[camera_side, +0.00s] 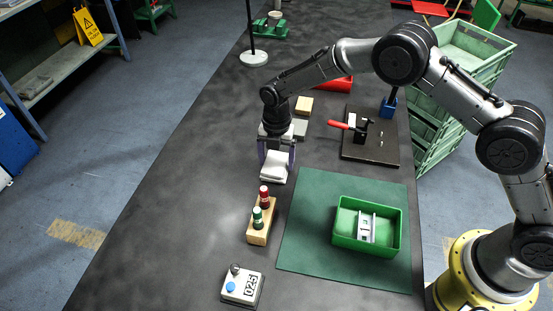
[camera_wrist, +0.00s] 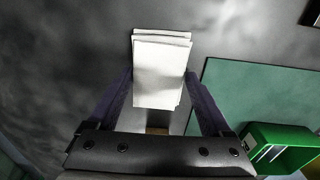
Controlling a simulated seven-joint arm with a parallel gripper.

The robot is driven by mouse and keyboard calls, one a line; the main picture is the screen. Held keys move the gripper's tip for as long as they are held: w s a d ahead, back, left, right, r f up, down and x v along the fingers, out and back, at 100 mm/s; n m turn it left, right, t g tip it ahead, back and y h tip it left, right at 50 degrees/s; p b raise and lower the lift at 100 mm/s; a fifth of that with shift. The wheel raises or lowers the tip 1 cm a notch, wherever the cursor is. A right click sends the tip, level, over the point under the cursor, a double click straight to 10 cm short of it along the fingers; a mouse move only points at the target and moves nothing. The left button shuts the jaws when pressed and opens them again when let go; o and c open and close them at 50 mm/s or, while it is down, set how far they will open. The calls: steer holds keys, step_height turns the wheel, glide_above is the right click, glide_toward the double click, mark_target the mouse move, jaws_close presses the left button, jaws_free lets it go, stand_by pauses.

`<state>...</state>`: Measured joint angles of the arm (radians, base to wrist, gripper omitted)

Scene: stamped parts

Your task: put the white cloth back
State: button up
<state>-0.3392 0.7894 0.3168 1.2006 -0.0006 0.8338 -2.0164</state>
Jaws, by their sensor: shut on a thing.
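A folded white cloth (camera_side: 274,166) is between the fingers of my gripper (camera_side: 276,158) in the side view. It also shows in the wrist view (camera_wrist: 161,68), as a stack of white layers between the two dark purple fingers (camera_wrist: 160,100). My gripper is shut on the cloth and points down over the dark table. I cannot tell whether the cloth touches the table.
A wooden block with red and green bottles (camera_side: 258,235) stands just in front of the gripper. A green mat (camera_side: 300,255) bears a green bin (camera_side: 345,238) holding a metal part. A toggle clamp on a dark board (camera_side: 385,150) lies behind right. The table's left side is clear.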

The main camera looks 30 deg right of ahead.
steer(key=shift+f, duration=0.2)
steer(key=o, duration=1.1)
steer(key=shift+r, duration=0.1)
step_height(320, 180, up, 12)
steer(key=r, duration=0.1)
step_height(320, 180, up, 10)
steer(key=m+t, duration=0.1)
steer(key=m, duration=0.5)
glide_above(277, 163)
steer(key=s+d, duration=0.5)
steer(key=d, duration=0.1)
steer(key=s+d+r+m+t, duration=0.2)
steer(key=s+d+r+m, duration=0.45)
steer(key=s, duration=0.25)
steer(key=s+d+m+t, duration=0.1)
steer(key=s+m, duration=0.3)
steer(key=s, duration=0.3)
steer(key=s+d+f+m, duration=0.1)
steer(key=s+d+m, duration=0.1)
steer(key=s+m, duration=0.3)
steer(key=s+d+m+t, duration=0.1)
steer(key=s+d+m, duration=0.1)
steer(key=s+m, duration=0.3)
steer(key=shift+s+d+f+m+t, duration=0.15)
steer(key=shift+s, duration=0.8)
steer(key=shift+s+d+f+m+t, duration=0.1)
steer(key=shift+s+t, duration=0.05)
steer(key=shift+s, duration=0.75)
